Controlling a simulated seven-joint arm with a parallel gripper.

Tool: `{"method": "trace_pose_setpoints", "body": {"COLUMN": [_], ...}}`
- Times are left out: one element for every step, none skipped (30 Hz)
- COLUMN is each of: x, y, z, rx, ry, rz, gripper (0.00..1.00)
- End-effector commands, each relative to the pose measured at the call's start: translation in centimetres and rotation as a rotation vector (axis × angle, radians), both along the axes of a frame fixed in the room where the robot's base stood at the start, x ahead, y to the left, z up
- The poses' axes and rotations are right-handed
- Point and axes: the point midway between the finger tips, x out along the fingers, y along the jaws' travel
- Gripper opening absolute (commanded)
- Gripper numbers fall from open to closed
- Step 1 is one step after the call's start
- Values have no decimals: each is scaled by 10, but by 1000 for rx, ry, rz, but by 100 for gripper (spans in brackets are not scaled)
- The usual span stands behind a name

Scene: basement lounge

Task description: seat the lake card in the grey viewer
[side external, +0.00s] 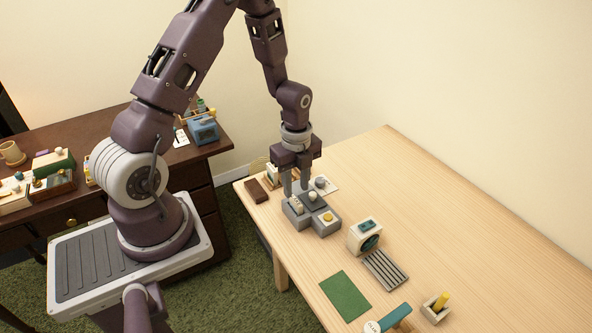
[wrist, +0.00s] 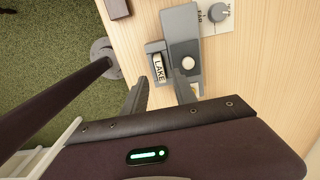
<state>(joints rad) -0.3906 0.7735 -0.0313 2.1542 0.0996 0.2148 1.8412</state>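The grey viewer (side external: 325,229) stands on the light wooden table, with a white round knob and a yellow button on top. It also shows in the wrist view (wrist: 181,22). The white lake card (wrist: 158,67), lettered LAKE, sits in the grey holder part at the viewer's left side. In the side view it appears as a small pale piece (side external: 296,206). I cannot tell how deep it sits. My gripper (side external: 296,190) points down over the viewer. In the wrist view its fingers (wrist: 161,78) are apart, one each side of the card's near end, with no visible contact.
A white dial plate with a grey knob (wrist: 218,12) lies beside the viewer. A brown block (side external: 256,190) is near the table's left edge. A cream device (side external: 364,236), a ribbed grey tray (side external: 385,271) and a green mat (side external: 345,297) lie nearer. The table's right side is clear.

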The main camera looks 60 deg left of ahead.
Motion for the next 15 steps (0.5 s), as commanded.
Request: {"method": "trace_pose_setpoints", "body": {"x": [1,1,1,1,1,1,1,1,0,0,0,0,-1,-2,-5], "y": [1,1,1,1,1,1,1,1,0,0,0,-2,-4,-8,-15], "z": [15,23,33,41,47,54,59,63,67,69,73,80,89,101,121], "rx": [4,3,2,3,4,2,2,2,2,2,3,9,15,24,36], "ry": [-7,-6,-7,-6,-6,-5,-5,-4,-2,-3,-4,-11,-22,-36,-65], "rz": [-1,-1,-1,1,1,1,0,0,0,1,6,26,55,100,178], "gripper": [33,33,33,33,33,33,33,33,33,33,33,33,33,33,33]}}
